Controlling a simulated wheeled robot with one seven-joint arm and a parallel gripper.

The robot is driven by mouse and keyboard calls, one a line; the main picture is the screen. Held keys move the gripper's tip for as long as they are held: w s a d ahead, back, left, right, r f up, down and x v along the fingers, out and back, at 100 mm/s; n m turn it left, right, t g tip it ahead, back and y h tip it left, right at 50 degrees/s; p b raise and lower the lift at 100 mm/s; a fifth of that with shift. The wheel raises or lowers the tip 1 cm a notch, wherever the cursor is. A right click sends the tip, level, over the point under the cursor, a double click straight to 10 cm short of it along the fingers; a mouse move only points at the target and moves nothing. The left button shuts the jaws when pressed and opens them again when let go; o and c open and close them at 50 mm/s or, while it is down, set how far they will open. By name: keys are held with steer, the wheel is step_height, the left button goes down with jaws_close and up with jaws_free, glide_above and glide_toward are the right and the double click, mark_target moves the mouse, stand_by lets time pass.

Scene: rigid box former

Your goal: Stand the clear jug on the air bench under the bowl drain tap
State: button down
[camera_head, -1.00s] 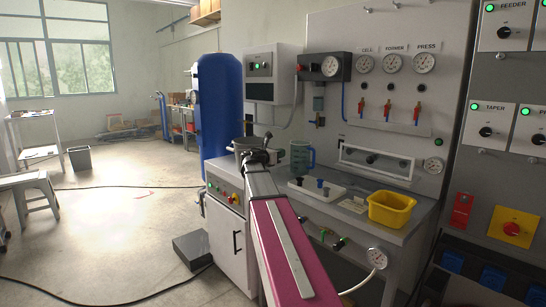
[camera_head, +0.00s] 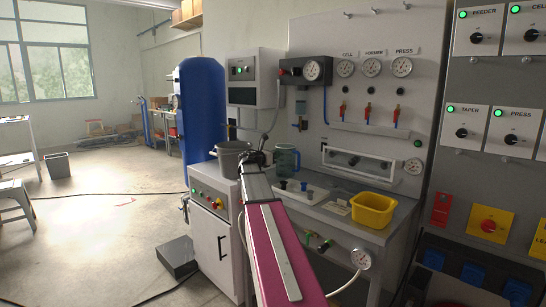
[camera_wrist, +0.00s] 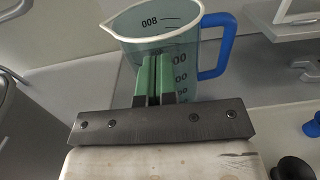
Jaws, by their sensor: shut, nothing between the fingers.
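The clear jug (camera_head: 285,163) has a blue handle and stands upright at the back left of the air bench (camera_head: 385,233). In the wrist view the jug (camera_wrist: 190,62) is just beyond my fingers, with its pale rim, dark volume marks and handle on the right. My gripper (camera_wrist: 154,78) has green fingers shut together with nothing between them; they overlap the jug's near wall in the picture, and contact cannot be told. In the head view my gripper (camera_head: 256,158) is left of the jug. A small bowl (camera_head: 301,108) hangs below the gauge unit, above the jug; its drain tap is too small to make out.
A grey pot (camera_head: 232,158) stands on the white cabinet (camera_head: 215,235) left of my gripper. A white block with dark knobs (camera_head: 300,190) and a yellow bin (camera_head: 373,210) are on the bench right of the jug. A blue tank (camera_head: 203,115) stands behind the cabinet.

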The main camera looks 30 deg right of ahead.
mark_target(289, 151)
steer(key=x, duration=0.9)
steer(key=shift+w+d, duration=0.15)
steer(key=shift+d, duration=0.15)
steer(key=shift+f, duration=0.1)
